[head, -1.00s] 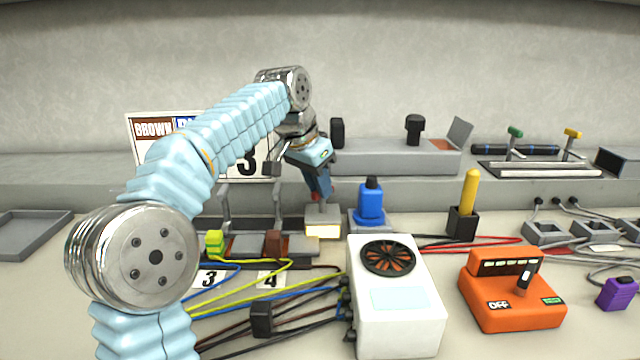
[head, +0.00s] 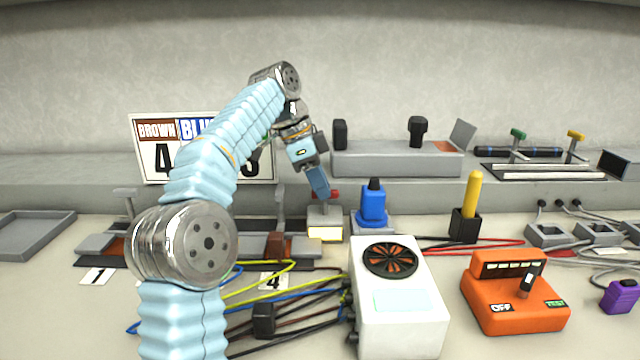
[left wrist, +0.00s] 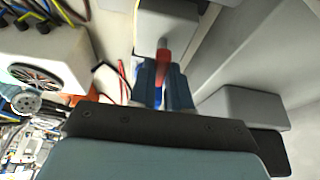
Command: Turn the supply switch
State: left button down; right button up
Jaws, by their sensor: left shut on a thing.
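The supply switch is a small grey box (head: 325,222) with a lit pale panel on its front and a red handle (head: 334,194) on top. It stands at the back of the bench, left of the blue connector. My left gripper (head: 321,193) reaches down to it and is shut on the red handle. In the left wrist view the red handle (left wrist: 163,62) sits between the two blue fingers (left wrist: 163,88), with the grey box (left wrist: 168,20) beyond. The fingers hide part of the handle. My right gripper is not in view.
A blue connector (head: 373,203) stands close to the right of the switch. A white box with a fan (head: 398,310) and an orange tester (head: 515,295) are nearer. Cables (head: 300,297) run in front of the switch. A grey ledge (head: 400,165) rises behind.

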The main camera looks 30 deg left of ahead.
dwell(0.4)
pick_arm(q)
jog(key=c, duration=1.1)
grip_release()
